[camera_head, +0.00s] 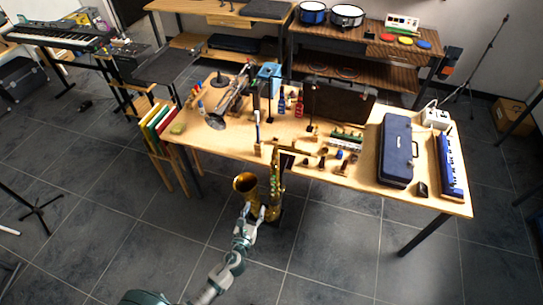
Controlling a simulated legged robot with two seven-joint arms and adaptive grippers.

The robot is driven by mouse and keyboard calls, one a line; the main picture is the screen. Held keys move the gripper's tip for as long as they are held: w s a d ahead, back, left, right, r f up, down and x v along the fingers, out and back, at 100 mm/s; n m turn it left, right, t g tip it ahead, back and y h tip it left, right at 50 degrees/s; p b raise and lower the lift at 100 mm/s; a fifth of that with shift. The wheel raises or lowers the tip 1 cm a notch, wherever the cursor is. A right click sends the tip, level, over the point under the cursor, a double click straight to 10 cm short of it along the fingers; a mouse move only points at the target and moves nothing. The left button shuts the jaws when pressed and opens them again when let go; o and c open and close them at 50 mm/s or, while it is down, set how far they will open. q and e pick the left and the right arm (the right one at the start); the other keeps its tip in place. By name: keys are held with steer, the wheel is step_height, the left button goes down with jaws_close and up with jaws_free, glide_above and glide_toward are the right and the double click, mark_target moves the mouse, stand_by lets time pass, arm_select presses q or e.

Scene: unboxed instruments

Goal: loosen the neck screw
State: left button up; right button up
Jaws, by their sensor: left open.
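A golden saxophone (275,188) stands upright on the floor in front of the wooden table, with its flared bell (245,184) to the left of its body. Its upper end reaches the height of the table's front edge. The neck screw is too small to make out. My left gripper (257,211) is open at the lower part of the saxophone, in front of it and well below the neck. I cannot tell whether it touches the brass. My right gripper is not in view.
The wooden table (440,201) holds a trumpet (228,105), a dark blue case (395,150), a blue melodica-like keyboard (450,165) and several small parts. Colored folders (157,120) stand at its left end. The tiled floor (340,250) to the right is clear.

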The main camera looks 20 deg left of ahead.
arm_select(q)
step_height(320, 180, up, 5)
steer(key=d+m+t, duration=0.1)
steer(key=m, duration=0.2)
glide_toward(272, 165)
steer(key=shift+h, duration=0.3)
steer(key=w, duration=0.9)
steer(key=shift+d, duration=0.1)
jaws_close()
